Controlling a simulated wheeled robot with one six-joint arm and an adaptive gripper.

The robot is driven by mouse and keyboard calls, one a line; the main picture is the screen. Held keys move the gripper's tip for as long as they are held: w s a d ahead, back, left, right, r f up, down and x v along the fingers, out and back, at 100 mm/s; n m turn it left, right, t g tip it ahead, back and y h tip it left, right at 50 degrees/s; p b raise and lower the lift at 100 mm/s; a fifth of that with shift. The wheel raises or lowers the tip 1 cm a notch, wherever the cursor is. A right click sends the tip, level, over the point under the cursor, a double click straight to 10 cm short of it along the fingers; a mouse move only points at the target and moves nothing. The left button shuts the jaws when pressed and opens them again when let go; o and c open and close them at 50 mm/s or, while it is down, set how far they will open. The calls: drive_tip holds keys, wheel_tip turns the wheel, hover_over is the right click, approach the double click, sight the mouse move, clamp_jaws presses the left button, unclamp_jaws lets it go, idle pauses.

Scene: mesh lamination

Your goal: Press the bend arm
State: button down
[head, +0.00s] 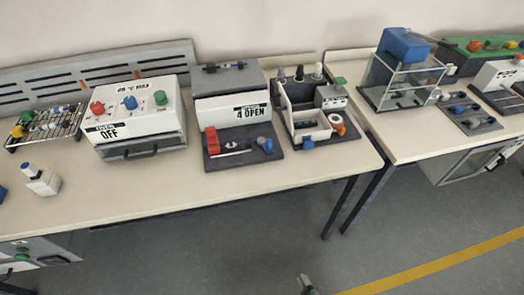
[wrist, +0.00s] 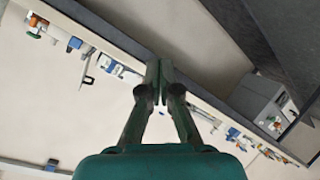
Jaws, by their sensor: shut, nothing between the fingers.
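I cannot tell for certain which part is the bend arm. A grey-and-white machine marked "4 OPEN" (head: 232,95) stands on the bench, with a red block (head: 211,141) and a thin light bar on its dark front plate. My gripper (wrist: 160,75) is shut and empty in the wrist view, its green fingers together. The tip of my gripper (head: 307,285) shows at the bottom edge of the head view, over the floor and apart from the bench machines. The wrist view looks over the bench at a steep tilt, with the machines small and far.
A white box marked "OFF" (head: 138,117) and a wire rack (head: 45,127) stand left. An open compartment unit (head: 308,108) stands right of the "4 OPEN" machine. A second bench carries a clear case with a blue box (head: 403,45). Grey floor (head: 250,240) is clear in front.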

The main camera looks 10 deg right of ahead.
drive_tip(key=w+a+f+n+h, duration=0.1)
drive_tip(key=w+a+f+n, duration=0.15)
drive_tip(key=w, duration=0.65)
drive_tip(key=w+a+r+t+h, duration=0.1)
drive_tip(key=w+a+r+h, duration=0.1)
drive_tip(key=w, duration=0.4)
drive_tip(key=w+a+r+n+t+h, duration=0.1)
drive_tip(key=w+a+r+h, duration=0.1)
drive_tip(key=w+r, duration=0.4)
drive_tip(key=w+a+r+n+t+h, duration=0.1)
drive_tip(key=w+a+r+h, duration=0.2)
drive_tip(key=w+r, duration=0.3)
drive_tip(key=shift+w+a+r, duration=0.2)
drive_tip(key=shift+w+a, duration=0.35)
drive_tip(key=shift+a, duration=0.25)
drive_tip(key=x, duration=1)
drive_tip(key=shift+s+r, duration=0.1)
drive_tip(key=shift+r, duration=0.05)
drive_tip(key=shift+w+d, duration=0.25)
drive_tip(key=shift+d, duration=0.35)
drive_tip(key=shift+w+d, duration=0.2)
drive_tip(key=shift+d, duration=0.4)
drive_tip(key=shift+w+d, duration=0.3)
drive_tip(key=shift+d, duration=0.45)
drive_tip(key=shift+d, duration=0.15)
